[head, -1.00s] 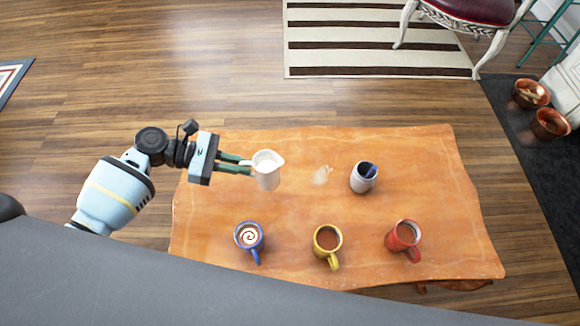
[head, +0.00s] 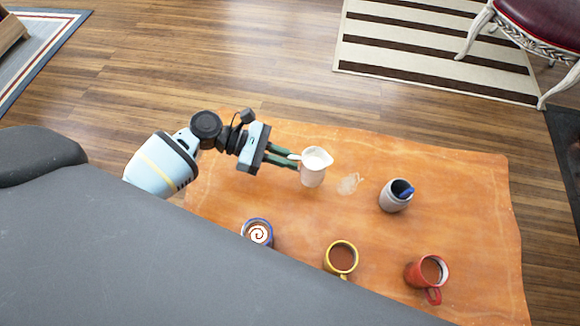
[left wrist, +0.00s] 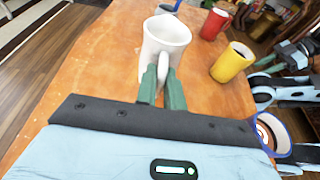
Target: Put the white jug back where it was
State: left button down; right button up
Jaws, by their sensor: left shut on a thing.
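The left wrist view shows the green fingers (left wrist: 162,88) closed on the handle of the jug (left wrist: 165,42). I cannot tell whether the jug's base touches the table. A pale mark (head: 349,183) is on the wood just right of the jug. My right gripper is not in the head view.
A grey cup (head: 396,195) with something blue inside stands right of the jug. Blue (head: 258,232), yellow (head: 341,258) and red (head: 431,271) mugs stand along the near side of the table (head: 450,190). My grey body hides the near left table edge.

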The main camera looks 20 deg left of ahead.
pick_arm(q)
jog(key=shift+w+f+b, duration=0.1)
jog(key=shift+f+b, duration=0.6)
jog(key=shift+f, duration=1.2)
jog(key=shift+f, duration=0.15)
jog(key=c, duration=1.5)
grip_release()
jog(key=shift+a+r, duration=0.2)
jog(key=shift+a, duration=0.05)
jog(key=p+v, duration=0.1)
jog(key=v, duration=1)
jog(key=shift+a, duration=0.2)
jog(key=shift+r, duration=0.15)
